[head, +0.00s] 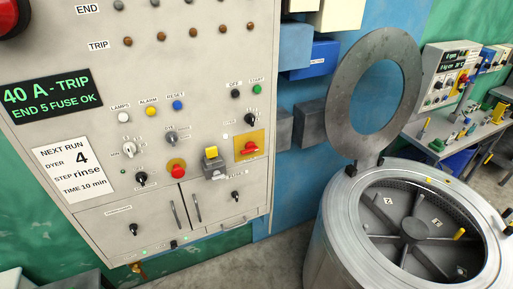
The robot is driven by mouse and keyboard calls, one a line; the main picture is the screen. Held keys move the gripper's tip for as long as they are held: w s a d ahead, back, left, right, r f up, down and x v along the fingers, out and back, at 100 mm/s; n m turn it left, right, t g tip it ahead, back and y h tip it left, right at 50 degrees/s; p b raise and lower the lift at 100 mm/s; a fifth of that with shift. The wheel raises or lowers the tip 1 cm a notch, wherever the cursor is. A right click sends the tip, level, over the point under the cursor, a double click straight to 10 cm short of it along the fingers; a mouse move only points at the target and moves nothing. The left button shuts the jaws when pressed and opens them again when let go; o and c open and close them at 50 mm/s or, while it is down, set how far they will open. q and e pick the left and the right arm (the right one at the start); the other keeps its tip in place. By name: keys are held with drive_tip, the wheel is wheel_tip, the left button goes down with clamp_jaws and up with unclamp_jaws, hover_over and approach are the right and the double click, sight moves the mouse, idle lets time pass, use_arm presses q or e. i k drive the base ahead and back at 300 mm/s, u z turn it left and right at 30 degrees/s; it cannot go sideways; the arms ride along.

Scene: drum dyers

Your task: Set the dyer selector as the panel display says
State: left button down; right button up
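The grey control panel (185,75) fills the left half of the head view. Its black display (45,97) reads "40 A - TRIP, END 5 FUSE OK" in green. A white card (73,172) below it reads "NEXT RUN, DYER 4, STEP rinse, TIME 10 min". Several rotary knobs are on the panel: a pale one (127,147), a grey one (171,139), a black one at lower left (140,180), a black one at upper right (251,118) and one at lower right (236,196). Neither gripper is in view.
A red switch on a yellow plate (250,148), a yellow-topped grey block (212,160) and a red button (176,170) stick out among the knobs. A drum dyer (335,235) with its lid (340,80) raised stands at right. A workbench (440,150) is behind.

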sight(249, 118)
drive_tip(key=z, duration=0.3)
drive_tip(key=k, duration=0.2)
drive_tip(key=u, duration=1.15)
drive_tip(key=i, duration=0.65)
drive_tip(key=u, duration=0.05)
